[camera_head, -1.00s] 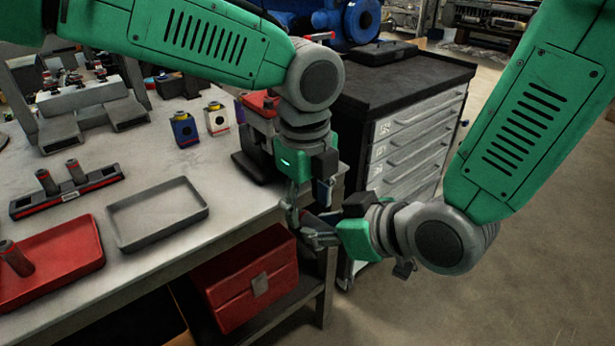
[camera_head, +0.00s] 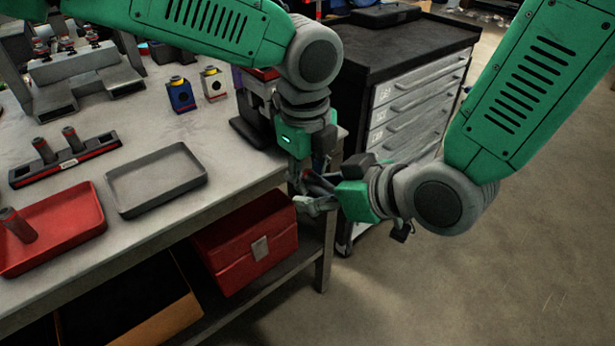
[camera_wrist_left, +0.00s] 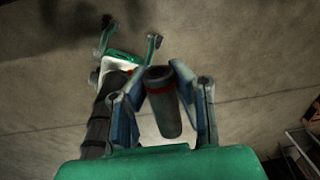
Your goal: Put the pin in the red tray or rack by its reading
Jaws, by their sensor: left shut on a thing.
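My left gripper (camera_wrist_left: 172,105) is shut on a pin (camera_wrist_left: 163,108), a dark cylinder with a red band, seen between the blue finger pads in the left wrist view. In the head view this gripper (camera_head: 297,178) is past the bench's front edge, and the pin cannot be made out. My right gripper (camera_head: 312,196) is close by; its fingers look spread and empty in the left wrist view (camera_wrist_left: 130,45). The red tray (camera_head: 75,222) lies at the bench's left front with one pin (camera_head: 18,225) in it. The rack (camera_head: 95,152) behind it holds two upright pins.
An empty grey tray (camera_head: 187,185) lies right of the rack. A red toolbox (camera_head: 245,250) sits on the lower shelf. A drawer cabinet (camera_head: 415,105) stands beyond the grippers.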

